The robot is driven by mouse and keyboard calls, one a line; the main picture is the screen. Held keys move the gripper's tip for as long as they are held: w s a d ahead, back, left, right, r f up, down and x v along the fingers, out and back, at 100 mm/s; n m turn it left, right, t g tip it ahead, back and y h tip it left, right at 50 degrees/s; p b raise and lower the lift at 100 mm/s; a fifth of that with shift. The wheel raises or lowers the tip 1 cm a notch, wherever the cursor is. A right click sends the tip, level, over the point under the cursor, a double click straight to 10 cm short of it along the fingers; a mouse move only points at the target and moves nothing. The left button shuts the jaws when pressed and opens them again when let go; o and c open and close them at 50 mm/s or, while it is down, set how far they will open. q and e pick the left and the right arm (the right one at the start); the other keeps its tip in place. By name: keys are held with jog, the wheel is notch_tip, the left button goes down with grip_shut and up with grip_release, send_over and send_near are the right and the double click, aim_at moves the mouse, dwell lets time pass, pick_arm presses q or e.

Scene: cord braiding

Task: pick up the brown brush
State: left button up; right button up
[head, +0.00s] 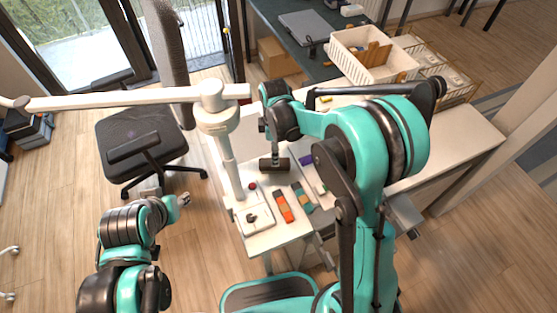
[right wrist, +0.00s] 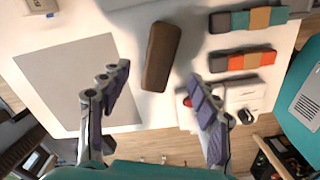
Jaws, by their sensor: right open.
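The brown brush (right wrist: 162,57) lies on the white table (right wrist: 185,20), a dark rounded block in the right wrist view. It also shows in the head view (head: 274,165) beneath my right gripper (head: 273,146). In the right wrist view my right gripper (right wrist: 158,74) is open, one finger on each side of the picture. The brush appears between and beyond the fingertips, with nothing held. I cannot tell the exact height of the fingers above it. My left gripper (head: 184,200) is off the table's left side, away from the brush; its jaws are too small to read.
An orange-and-grey strip (head: 284,206) and a teal-and-tan strip (head: 301,196) lie near the brush. A white basket (head: 345,60) stands farther back.

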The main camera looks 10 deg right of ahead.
notch_tip(320, 180, down, 2)
jog(key=shift+s+f+b, duration=0.1)
jog(key=shift+b, duration=0.25)
notch_tip(320, 180, down, 5)
jog(key=shift+a+b, duration=0.15)
jog(key=shift+b, duration=1.1)
jog(key=c, duration=1.4)
jog(key=shift+r+p, duration=1.15)
jog(key=shift+r, duration=1.1)
jog(key=s+d+r+p, duration=0.1)
jog(key=s+d+r, duration=0.1)
jog(key=d, duration=0.1)
jog(key=s+d+r+p, duration=0.1)
jog(key=s+d+r, duration=0.1)
jog(key=d, duration=0.1)
jog(key=s+d+r+p, duration=0.1)
jog(key=s+d+r, duration=0.1)
jog(key=d, duration=0.2)
jog(key=shift+r, duration=0.35)
